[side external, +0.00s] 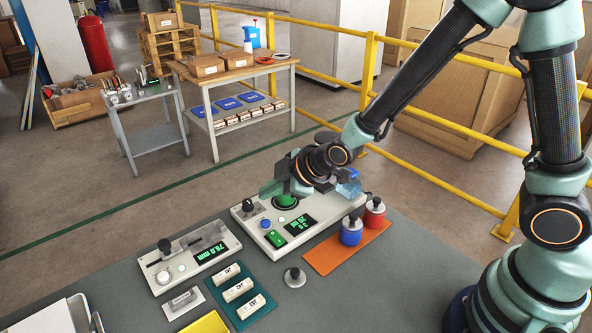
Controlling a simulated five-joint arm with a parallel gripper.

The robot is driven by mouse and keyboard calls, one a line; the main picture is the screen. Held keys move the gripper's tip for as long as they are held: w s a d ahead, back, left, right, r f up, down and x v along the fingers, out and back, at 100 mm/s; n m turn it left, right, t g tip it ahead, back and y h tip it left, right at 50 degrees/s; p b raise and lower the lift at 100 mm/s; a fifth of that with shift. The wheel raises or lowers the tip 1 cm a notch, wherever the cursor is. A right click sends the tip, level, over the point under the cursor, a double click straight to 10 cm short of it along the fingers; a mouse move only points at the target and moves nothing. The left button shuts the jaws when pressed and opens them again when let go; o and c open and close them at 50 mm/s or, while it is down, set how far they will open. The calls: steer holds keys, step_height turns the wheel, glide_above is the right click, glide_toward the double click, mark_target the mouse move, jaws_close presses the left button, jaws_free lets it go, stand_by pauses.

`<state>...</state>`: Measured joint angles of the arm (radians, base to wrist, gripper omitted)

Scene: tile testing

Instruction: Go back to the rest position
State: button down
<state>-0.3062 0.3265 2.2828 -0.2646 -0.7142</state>
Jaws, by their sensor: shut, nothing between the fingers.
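My arm reaches in from the upper right over the grey table (400,258). My gripper (272,190) is shut and empty, low above the back of the white device (262,241) with a green display. It is close to that device's round green-lit pad (286,202). The gripper partly covers the pad, and I cannot tell whether the fingertips touch it.
A measuring device (190,258) reading 76.0 mm stands left. Several pale blocks lie on a teal mat (262,312). Blue (351,232) and red (375,214) weights stand on an orange mat (328,262). A grey weight (294,278) stands nearby. The right tabletop is clear.

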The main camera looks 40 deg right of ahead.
stand_by(0.4)
steer(key=s+d+r+m+g+h, duration=0.2)
steer(key=s+d+r+m+g, duration=0.1)
steer(key=s+d+r+m, duration=0.8)
steer(key=s+d+r, duration=0.3)
steer(key=s, duration=0.2)
steer(key=shift+s+d+r+m+h, duration=0.15)
steer(key=shift+s+r+m+h, duration=0.15)
steer(key=shift+r+m+h, duration=0.1)
